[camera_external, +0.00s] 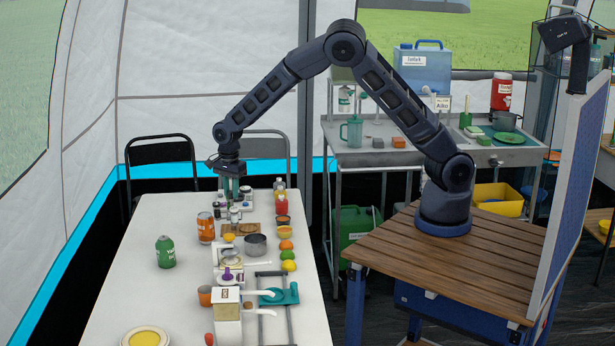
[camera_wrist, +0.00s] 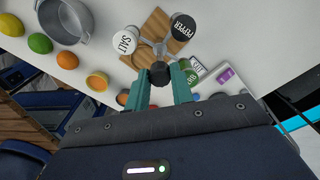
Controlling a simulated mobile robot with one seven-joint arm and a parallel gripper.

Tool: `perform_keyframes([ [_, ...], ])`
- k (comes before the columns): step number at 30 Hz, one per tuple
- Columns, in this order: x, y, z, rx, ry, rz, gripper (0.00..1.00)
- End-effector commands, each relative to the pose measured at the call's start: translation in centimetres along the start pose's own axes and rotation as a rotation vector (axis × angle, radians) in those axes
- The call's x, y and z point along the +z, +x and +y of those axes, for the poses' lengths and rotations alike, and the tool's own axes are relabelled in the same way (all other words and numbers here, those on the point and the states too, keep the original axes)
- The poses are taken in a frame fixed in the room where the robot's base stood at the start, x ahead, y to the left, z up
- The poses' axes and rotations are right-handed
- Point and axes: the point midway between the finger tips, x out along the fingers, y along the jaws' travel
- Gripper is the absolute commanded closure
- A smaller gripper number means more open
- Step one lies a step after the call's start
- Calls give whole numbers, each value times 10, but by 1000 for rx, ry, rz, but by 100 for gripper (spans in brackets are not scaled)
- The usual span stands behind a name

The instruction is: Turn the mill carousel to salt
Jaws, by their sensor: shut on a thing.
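The mill carousel (camera_wrist: 160,47) stands at the far end of the white table, with a dark round knob (camera_wrist: 160,73) at its centre and grey spokes. In the wrist view a white mill marked SALT (camera_wrist: 125,41) is at upper left of the knob. A black mill marked PEPPER (camera_wrist: 184,27) is at upper right, and a green-labelled jar (camera_wrist: 189,74) is right of the knob. My gripper (camera_wrist: 160,82) points down with its teal fingers shut on the knob; it also shows over the carousel in the external view (camera_external: 230,187). The carousel's near side is partly hidden by my fingers.
A metal pot (camera_external: 255,245), an orange jar (camera_external: 205,228), a green bottle (camera_external: 165,252) and fruit (camera_external: 287,254) stand nearer on the table. The table's left part is mostly clear.

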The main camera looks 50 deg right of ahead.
Motion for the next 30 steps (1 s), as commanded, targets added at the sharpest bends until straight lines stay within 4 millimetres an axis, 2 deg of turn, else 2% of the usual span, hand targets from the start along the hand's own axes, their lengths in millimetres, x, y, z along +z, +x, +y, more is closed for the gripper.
perform_keyframes([
  [30,0,-1,-1,-3,-952,-1,100],
])
